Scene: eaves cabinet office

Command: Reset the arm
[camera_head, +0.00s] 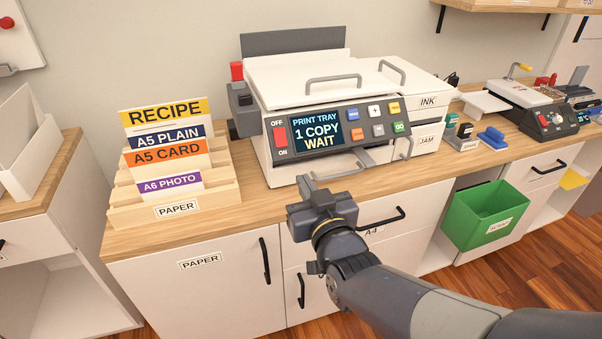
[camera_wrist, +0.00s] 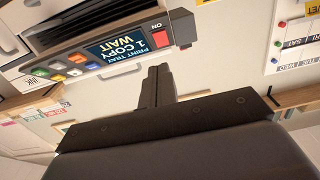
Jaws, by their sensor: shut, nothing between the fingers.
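My arm reaches in from the lower right in the head view. My gripper (camera_head: 306,183) is in front of the white printer (camera_head: 300,90), near the counter's front edge, below the printer's control panel. In the wrist view my gripper (camera_wrist: 159,70) shows its two fingers together, with nothing between them. The printer's screen (camera_head: 318,132) reads "PRINT TRAY 1 COPY WAIT". It also shows in the wrist view, rotated (camera_wrist: 120,45). I cannot tell whether the gripper touches the printer or the counter.
A wooden paper rack (camera_head: 215,195) with labelled cards stands left of the printer. Cabinet doors and drawers with black handles (camera_head: 265,260) lie below the counter. A green bin (camera_head: 484,216) sits at lower right. Stamps (camera_head: 492,138) and a small machine (camera_head: 540,108) stand farther right.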

